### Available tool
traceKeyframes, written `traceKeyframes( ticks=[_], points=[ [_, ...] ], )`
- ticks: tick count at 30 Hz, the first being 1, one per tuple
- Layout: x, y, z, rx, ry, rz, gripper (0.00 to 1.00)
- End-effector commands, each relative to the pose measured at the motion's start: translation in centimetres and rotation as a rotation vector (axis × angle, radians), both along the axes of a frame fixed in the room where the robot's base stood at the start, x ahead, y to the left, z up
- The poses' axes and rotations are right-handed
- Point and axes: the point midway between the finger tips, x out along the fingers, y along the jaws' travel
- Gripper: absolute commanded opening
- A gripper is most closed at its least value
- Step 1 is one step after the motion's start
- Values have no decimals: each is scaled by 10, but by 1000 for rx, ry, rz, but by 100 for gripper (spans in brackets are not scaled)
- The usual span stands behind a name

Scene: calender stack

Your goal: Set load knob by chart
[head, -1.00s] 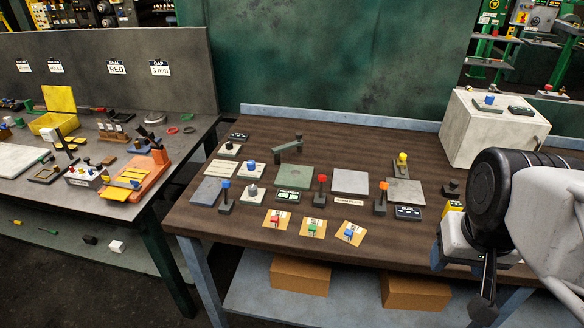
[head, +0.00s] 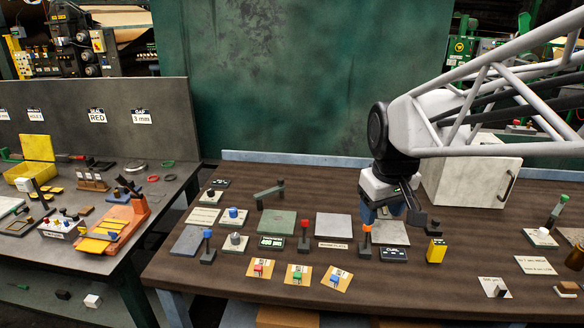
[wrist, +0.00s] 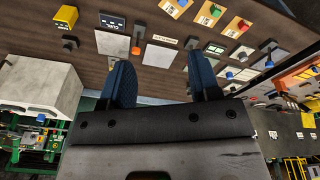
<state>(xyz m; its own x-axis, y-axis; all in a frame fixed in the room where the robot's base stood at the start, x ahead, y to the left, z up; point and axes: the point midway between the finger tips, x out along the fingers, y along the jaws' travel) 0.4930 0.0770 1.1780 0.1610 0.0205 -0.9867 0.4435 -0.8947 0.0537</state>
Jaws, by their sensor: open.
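Several knobs on pale plates stand on the brown table; their labels are too small to read, so I cannot tell which is the load knob. At left are a blue knob (head: 233,212) and a grey knob (head: 236,238). At right are a white knob (head: 542,233) and a dark knob (head: 500,291). A lined pale card (head: 203,216) at left and a printed card (head: 535,265) at right could be the chart. My gripper (head: 392,214) is open and empty above the table, near the grey plate at centre right. Its blue fingers (wrist: 162,82) show apart in the wrist view.
An orange-topped lever (head: 366,238), a dark display (head: 394,254) and a yellow block (head: 436,251) stand close to my gripper. A green-lit display (head: 271,242) stands left of centre. Small coloured switches (head: 298,273) line the front.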

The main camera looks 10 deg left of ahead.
Motion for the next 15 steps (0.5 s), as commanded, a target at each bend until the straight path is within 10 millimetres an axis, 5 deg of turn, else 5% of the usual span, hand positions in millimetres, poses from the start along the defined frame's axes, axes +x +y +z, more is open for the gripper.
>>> traceKeyframes(
  ticks=[15],
  points=[
    [110,88,-13,-36,41,308,57]
  ],
)
